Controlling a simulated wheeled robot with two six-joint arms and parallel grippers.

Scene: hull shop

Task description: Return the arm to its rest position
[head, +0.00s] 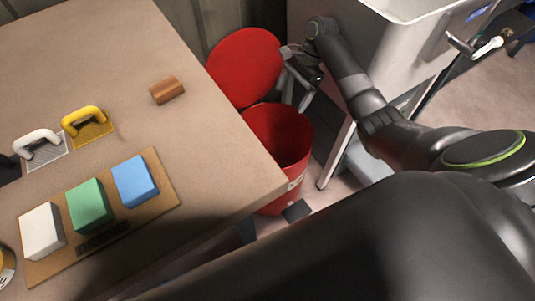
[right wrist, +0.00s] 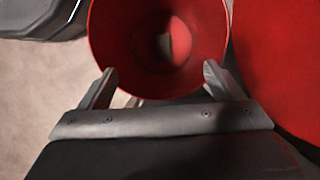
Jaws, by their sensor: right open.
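My right arm comes in from the right in the head view. Its right gripper (head: 296,98) is over the open red bin (head: 279,140), beside the raised round red lid (head: 244,66). In the right wrist view the two fingers of the right gripper (right wrist: 160,72) are spread apart with nothing between them. The round mouth of the bin (right wrist: 115,35) shows beyond them, with a small greyish patch (right wrist: 167,43) deep inside that I cannot identify. The lid (right wrist: 285,60) fills the right side there. My left gripper is not in view.
A brown table (head: 215,170) stands left of the bin. It holds a wooden block (head: 166,90), white (head: 38,148) and yellow (head: 86,121) handled tools, and a board (head: 160,209) with white, green and blue blocks. A white sink-like basin (head: 405,8) stands close behind my right arm.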

